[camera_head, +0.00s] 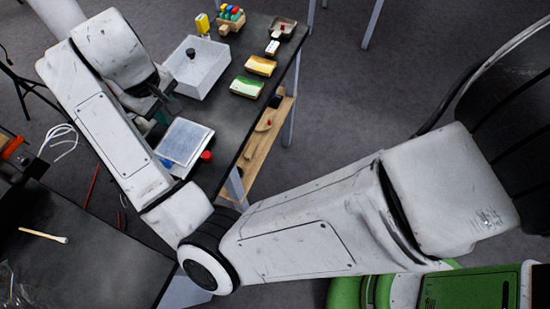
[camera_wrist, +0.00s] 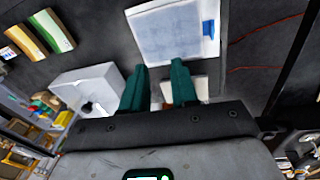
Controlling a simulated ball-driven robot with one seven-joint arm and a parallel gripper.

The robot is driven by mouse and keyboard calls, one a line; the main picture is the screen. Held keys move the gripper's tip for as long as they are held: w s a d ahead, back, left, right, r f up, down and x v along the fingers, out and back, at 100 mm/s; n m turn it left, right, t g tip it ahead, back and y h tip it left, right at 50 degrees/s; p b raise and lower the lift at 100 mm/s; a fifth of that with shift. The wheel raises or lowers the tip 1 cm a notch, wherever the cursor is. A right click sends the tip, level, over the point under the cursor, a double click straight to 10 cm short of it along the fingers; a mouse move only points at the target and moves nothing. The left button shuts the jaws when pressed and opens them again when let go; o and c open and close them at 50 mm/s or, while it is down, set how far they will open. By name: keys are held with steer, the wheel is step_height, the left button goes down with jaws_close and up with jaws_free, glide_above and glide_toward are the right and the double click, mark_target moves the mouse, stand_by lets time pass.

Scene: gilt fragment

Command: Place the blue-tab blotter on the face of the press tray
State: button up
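A pale, flat, framed panel (camera_head: 184,142) lies near the front end of the dark table. A blue tab (camera_head: 166,162) shows at its lower left edge. The wrist view shows this panel (camera_wrist: 172,32) at the top, with the blue tab (camera_wrist: 208,28) on its right side. I cannot tell where blotter ends and tray begins. My gripper (camera_wrist: 160,82) has its two green fingers apart, with the panel beyond their tips. A small white and orange thing shows between the fingers, too hidden to identify. In the head view my gripper (camera_head: 152,104) is partly hidden by my arm.
A white box (camera_head: 207,70) with a black knob stands behind the panel. A red knob (camera_head: 206,156) is beside the panel. Yellow (camera_head: 260,65) and green (camera_head: 246,87) pieces lie along the right edge. A coloured peg block (camera_head: 230,18) stands farther back. A stick (camera_head: 43,235) lies on another dark table.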

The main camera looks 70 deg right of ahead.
steer(key=s+d+f, duration=0.2)
steer(key=s+d, duration=0.1)
steer(key=s+d+f+h, duration=0.1)
steer(key=s+d+f, duration=0.1)
steer(key=s+d, duration=0.1)
steer(key=s+d+f+t+h, duration=0.1)
steer(key=s+d+f, duration=0.2)
steer(key=d, duration=0.1)
steer(key=shift+s, duration=0.4)
steer(key=s+a+f+y, duration=0.1)
steer(key=s+a+f, duration=0.3)
steer(key=s, duration=0.5)
steer(key=s+a+f+y, duration=0.2)
steer(key=s+a+f, duration=0.3)
steer(key=s, duration=0.4)
steer(key=shift+s+a+f+g, duration=0.15)
steer(key=shift+s+f+g, duration=0.1)
steer(key=shift+g, duration=0.15)
